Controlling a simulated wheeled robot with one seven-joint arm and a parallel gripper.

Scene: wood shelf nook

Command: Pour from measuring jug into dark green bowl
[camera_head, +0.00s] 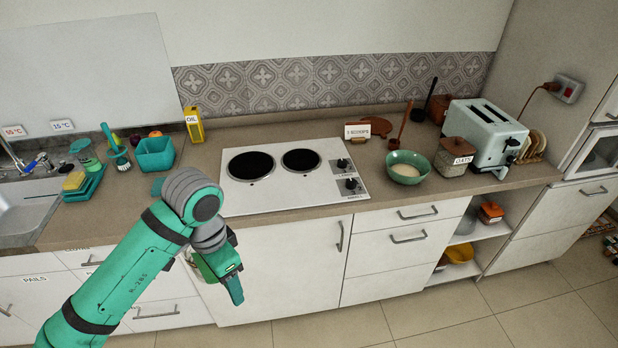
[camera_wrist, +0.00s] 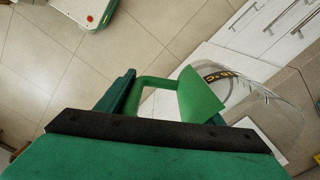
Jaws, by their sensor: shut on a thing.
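My gripper (camera_head: 230,275) is low in front of the counter's front edge, left of the middle in the head view. In the wrist view my gripper (camera_wrist: 165,100) is shut on the green handle of the clear measuring jug (camera_wrist: 268,105). Dark markings show on the jug's see-through wall. In the head view the jug is mostly hidden behind my gripper, and I cannot tell its contents. The dark green bowl (camera_head: 407,173) stands upright on the counter, right of the cooktop, with pale stuff inside. My gripper is well to the left of the bowl and lower.
The cooktop (camera_head: 285,195) is between my arm and the bowl. An oats jar (camera_head: 453,157) and a toaster (camera_head: 485,132) stand right of the bowl. A small sign (camera_head: 357,130) and a wooden spoon (camera_head: 402,125) are behind it. A green tub (camera_head: 155,155) is at left.

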